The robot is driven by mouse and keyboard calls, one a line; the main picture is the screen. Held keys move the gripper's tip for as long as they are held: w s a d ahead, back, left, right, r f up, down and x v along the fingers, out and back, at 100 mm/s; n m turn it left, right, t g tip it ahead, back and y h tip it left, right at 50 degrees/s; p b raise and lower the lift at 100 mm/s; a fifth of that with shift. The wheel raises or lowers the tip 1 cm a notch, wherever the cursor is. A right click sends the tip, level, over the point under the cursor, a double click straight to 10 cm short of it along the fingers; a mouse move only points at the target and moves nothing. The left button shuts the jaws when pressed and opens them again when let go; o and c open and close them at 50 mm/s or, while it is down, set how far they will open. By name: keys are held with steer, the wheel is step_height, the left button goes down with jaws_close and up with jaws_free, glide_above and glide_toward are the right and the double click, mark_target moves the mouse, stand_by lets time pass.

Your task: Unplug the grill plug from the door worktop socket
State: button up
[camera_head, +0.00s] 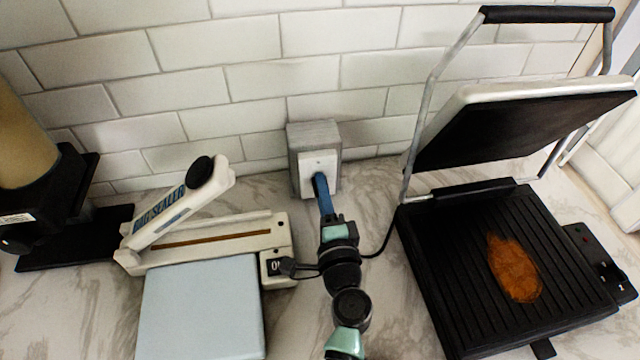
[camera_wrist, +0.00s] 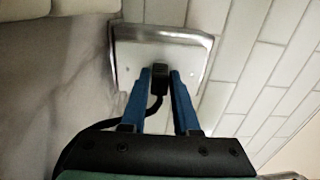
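The worktop socket is a grey box with a white face (camera_head: 320,164) against the tiled wall, and it fills the upper middle of the wrist view (camera_wrist: 140,57). The black grill plug (camera_wrist: 159,80) sits in the socket face, with its cord curving down and left in the wrist view. My gripper (camera_head: 319,180) reaches the socket from the front. Its blue fingers (camera_wrist: 160,78) lie on both sides of the plug, their tips close against it, and it looks shut on the plug. In the camera_head view my fingers mostly hide the plug.
The open grill (camera_head: 460,270) stands to the right with a brown piece of food (camera_head: 513,268) on its plate. A bag sealer (camera_head: 205,240) stands close on the left. A black appliance (camera_head: 50,210) is at far left.

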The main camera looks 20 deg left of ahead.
jaws_close()
stand_by(1.0)
steer(key=shift+s+d, duration=0.1)
steer(key=shift+v, duration=2.9)
